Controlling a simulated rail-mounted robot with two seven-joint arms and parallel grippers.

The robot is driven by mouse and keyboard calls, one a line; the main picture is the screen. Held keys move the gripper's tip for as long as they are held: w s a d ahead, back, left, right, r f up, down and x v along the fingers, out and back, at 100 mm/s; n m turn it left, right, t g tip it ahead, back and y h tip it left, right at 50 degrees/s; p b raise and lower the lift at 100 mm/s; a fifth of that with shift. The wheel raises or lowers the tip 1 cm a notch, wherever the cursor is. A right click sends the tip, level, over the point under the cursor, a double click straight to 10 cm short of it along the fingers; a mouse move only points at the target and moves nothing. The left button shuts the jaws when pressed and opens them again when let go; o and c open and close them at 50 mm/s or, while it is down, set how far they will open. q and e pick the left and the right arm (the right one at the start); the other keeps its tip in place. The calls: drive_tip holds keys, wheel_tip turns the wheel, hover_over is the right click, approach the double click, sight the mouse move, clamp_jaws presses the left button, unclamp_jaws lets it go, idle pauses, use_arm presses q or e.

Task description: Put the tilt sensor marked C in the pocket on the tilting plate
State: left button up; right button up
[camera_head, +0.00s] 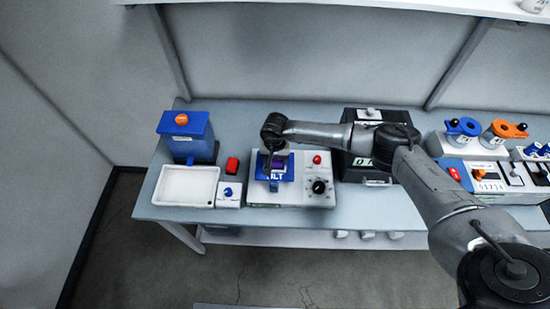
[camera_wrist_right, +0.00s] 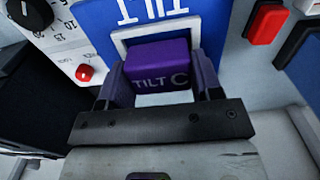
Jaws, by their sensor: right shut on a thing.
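The purple tilt sensor marked C (camera_wrist_right: 158,68) is between the two fingers of my right gripper (camera_wrist_right: 163,88), which is shut on it. In the right wrist view the sensor is over the white-rimmed pocket (camera_wrist_right: 190,32) on the blue tilting plate (camera_wrist_right: 98,22) marked TILT. Whether it is touching the pocket floor I cannot tell. In the head view the right gripper (camera_head: 272,168) points down over the tilting plate (camera_head: 287,190), and the sensor (camera_head: 278,163) shows as a small purple patch there. My left gripper is not in view.
The plate's grey station has a red button (camera_head: 317,159) and a black dial (camera_head: 319,186). A black case (camera_head: 352,170) stands to the right.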

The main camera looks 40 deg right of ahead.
drive_tip(key=shift+f+b, duration=0.2)
drive_tip(key=shift+b, duration=0.15)
idle(0.7)
drive_tip(key=shift+f+b, duration=0.2)
drive_tip(key=shift+b, duration=0.1)
drive_tip(key=o, duration=1.3)
drive_tip(key=shift+c, duration=0.2)
drive_tip(key=shift+r, duration=0.1)
drive_tip(key=shift+r, duration=0.1)
